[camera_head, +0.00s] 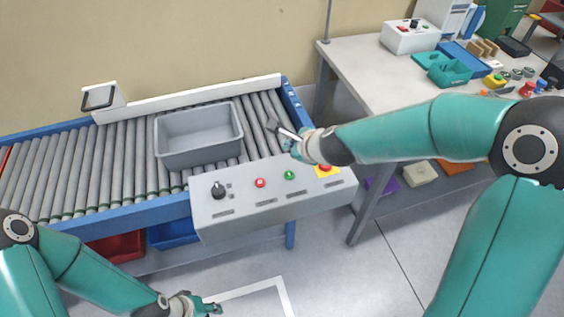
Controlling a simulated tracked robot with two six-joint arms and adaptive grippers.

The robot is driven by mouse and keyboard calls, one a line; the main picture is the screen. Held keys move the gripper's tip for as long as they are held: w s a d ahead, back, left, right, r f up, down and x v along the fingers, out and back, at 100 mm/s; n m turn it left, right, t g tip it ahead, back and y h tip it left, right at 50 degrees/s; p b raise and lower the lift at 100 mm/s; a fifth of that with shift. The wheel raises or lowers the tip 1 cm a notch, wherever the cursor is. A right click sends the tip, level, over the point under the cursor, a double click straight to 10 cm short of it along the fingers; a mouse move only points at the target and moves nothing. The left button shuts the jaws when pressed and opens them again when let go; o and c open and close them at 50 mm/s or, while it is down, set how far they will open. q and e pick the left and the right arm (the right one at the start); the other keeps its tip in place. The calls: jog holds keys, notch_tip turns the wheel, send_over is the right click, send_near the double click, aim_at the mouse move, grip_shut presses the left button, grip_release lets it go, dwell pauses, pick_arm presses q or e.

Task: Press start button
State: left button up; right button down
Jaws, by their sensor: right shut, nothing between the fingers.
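A grey control box (236,207) sits at the front edge of the roller conveyor. On its top are a black knob (218,190), a red button (260,183), a green button (289,175) and a red emergency button (325,168) on a yellow plate. My right gripper (274,128) is shut and empty above the conveyor's right end, behind the green button and apart from it.
A grey bin (198,159) stands on the rollers, left of my right gripper. A white workbench (366,66) with a white box (410,37) and teal trays (447,71) is at right. Red (118,246) and blue (172,234) bins are under the conveyor.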

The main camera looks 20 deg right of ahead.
aim_at(290, 176)
jog(key=shift+s+r, duration=0.1)
jog(key=shift+r, duration=0.1)
jog(key=shift+f, duration=0.1)
notch_tip(290, 176, down, 9)
jog(key=b, duration=0.8)
jog(key=shift+b, duration=0.35)
dwell(1.0)
jog(key=shift+f+b, duration=0.2)
jog(key=shift+b, duration=0.2)
